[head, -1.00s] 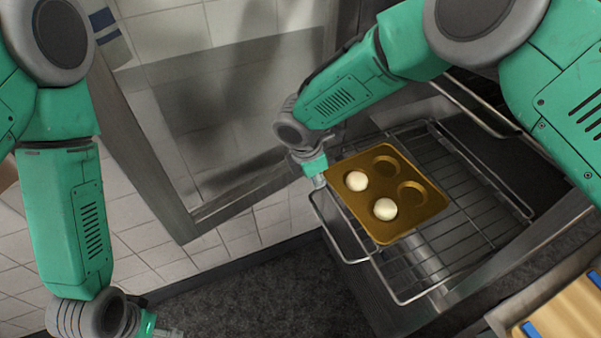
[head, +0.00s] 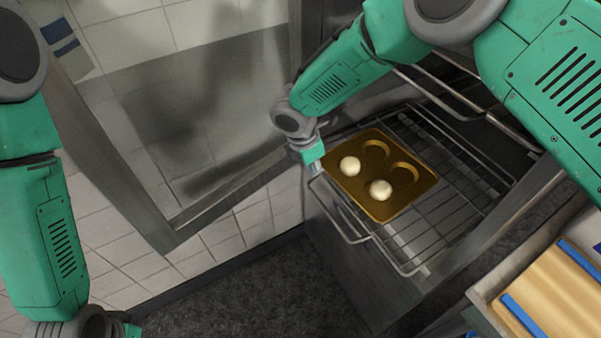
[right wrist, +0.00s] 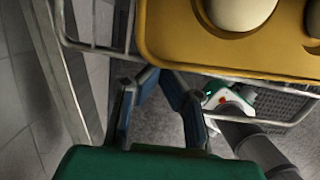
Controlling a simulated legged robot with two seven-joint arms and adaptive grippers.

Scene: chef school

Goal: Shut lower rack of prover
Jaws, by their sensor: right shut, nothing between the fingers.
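The lower rack (head: 480,210) of the prover (head: 350,270) is a wire rack that sticks partly out of the cabinet's front. A gold tray (head: 408,203) with two pale dough balls in its wells lies on it. My right gripper (head: 314,172) is shut and empty at the rack's front left corner, beside the tray. In the right wrist view its fingers (right wrist: 160,88) point at the tray's edge and the rack's front wires (right wrist: 100,46); contact cannot be told. Of my left gripper (head: 132,330) only a green sliver shows at the bottom edge; its fingers are out of frame.
The prover's glass door (head: 190,110) stands open at the left. Another rack rail (head: 465,110) lies higher in the cabinet. A wooden board with blue strips (head: 550,290) is at the lower right. Dark floor (head: 240,295) lies clear in front.

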